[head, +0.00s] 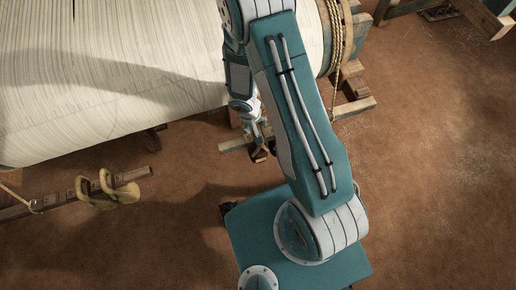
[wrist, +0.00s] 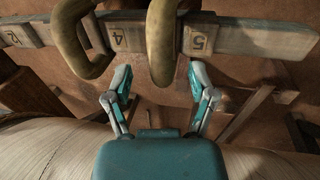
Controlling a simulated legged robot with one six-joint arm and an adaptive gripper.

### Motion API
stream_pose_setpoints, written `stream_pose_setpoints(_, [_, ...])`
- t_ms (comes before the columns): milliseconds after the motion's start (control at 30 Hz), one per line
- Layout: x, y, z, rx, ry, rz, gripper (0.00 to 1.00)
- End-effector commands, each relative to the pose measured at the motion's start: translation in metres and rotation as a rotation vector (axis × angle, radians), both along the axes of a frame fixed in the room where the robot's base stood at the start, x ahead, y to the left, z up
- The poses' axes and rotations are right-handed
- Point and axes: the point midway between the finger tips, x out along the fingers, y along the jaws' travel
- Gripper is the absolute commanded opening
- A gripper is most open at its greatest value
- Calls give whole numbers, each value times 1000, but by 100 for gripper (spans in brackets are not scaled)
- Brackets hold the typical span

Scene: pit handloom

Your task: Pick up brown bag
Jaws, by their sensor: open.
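I cannot make out a clear brown bag in either view. Two thick tan loops hang on a wooden bar in the head view, one of them here (head: 125,190). In the wrist view, two similar tan loops, one on the left (wrist: 70,30) and one near the middle (wrist: 161,40), cross a numbered bar just beyond my gripper (wrist: 159,72). My gripper is open, with its fingers spread and nothing between them that I can see it grasping. In the head view, the gripper end (head: 259,145) is small and partly hidden beside my arm.
The numbered wooden bar (wrist: 250,38) spans the wrist view. A large roll of pale warp or cloth (head: 100,70) fills the upper left of the head view. Wooden frame parts (head: 355,107) and rope (head: 331,50) stand at its right end. Brown floor (head: 430,190) is clear at right.

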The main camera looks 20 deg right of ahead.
Motion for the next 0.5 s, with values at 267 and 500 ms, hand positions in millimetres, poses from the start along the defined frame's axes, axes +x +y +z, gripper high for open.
stream_pose_setpoints(267, [0, -5, -18, 3, 0, -1, 72])
stream_pose_setpoints(500, [0, -4, -17, 3, -1, -1, 37])
